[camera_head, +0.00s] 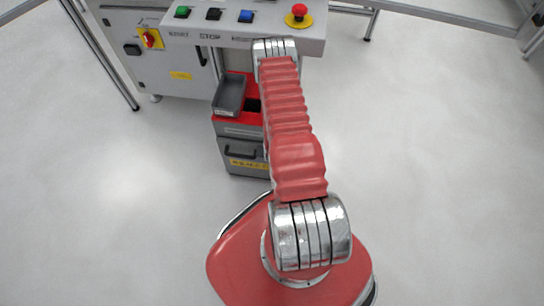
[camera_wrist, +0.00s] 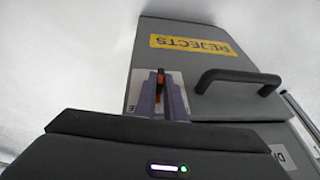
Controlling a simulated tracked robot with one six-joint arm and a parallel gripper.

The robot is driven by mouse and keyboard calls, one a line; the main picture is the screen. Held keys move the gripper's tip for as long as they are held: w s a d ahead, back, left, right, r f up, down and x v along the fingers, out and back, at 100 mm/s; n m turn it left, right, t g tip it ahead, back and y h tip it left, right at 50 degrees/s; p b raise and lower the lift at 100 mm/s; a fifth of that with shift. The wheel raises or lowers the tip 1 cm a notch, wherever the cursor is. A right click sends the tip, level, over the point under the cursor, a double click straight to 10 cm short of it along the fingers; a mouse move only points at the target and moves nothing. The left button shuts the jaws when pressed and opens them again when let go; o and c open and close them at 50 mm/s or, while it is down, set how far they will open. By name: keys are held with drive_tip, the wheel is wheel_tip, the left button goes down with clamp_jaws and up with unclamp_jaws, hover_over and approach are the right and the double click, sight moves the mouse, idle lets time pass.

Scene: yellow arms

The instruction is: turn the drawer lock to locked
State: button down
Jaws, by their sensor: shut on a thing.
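The drawer (camera_wrist: 180,70) fills the middle of the wrist view, a grey front with a yellow REJECTS label upside down. In the head view the drawer (camera_head: 240,164) is the lower front of the small cabinet, partly covered by my arm. The drawer lock (camera_wrist: 160,77) shows as a small orange and dark piece by a pale plate, left of the handle. My gripper (camera_wrist: 161,86) is shut on the lock, one finger on each side. The fingers hide most of it, so its turned position and markings cannot be read. My gripper is hidden in the head view.
A black handle (camera_wrist: 238,80) sticks out of the drawer front, right of my fingers. A dark tray (camera_head: 229,95) rests on the red cabinet top. A control panel (camera_head: 215,25) with buttons and a red emergency stop (camera_head: 299,13) overhangs behind. The floor around is clear.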

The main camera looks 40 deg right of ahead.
drive_tip(key=shift+w+a+f+n+g+h, duration=0.15)
drive_tip(key=shift+w+n+g+h, duration=0.1)
drive_tip(key=shift+g+h, duration=0.55)
drive_tip(key=shift+w+a+r+n+g+h, duration=0.2)
drive_tip(key=shift+g+h, duration=0.4)
drive_tip(key=shift+g, duration=0.4)
drive_tip(key=shift+w+g+h, duration=0.1)
drive_tip(key=shift+g+h, duration=0.2)
drive_tip(key=shift+h, duration=0.1)
drive_tip(key=shift+w+a+f+n+g, duration=0.1)
drive_tip(key=shift+f+n+g, duration=0.15)
drive_tip(key=shift+g, duration=0.15)
drive_tip(key=shift+w+a+f+n+g+h, duration=0.1)
drive_tip(key=shift+n+g+h, duration=0.05)
drive_tip(key=shift+g+h, duration=0.35)
drive_tip(key=shift+w+a+n+g+h, duration=0.15)
drive_tip(key=shift+g+h, duration=0.15)
drive_tip(key=shift+h, duration=0.3)
drive_tip(key=shift+d+g+h, duration=0.1)
drive_tip(key=shift+g+h, duration=0.2)
drive_tip(key=shift+g, duration=0.1)
drive_tip(key=c, duration=2)
unclamp_jaws()
drive_tip(key=shift+o, duration=0.8)
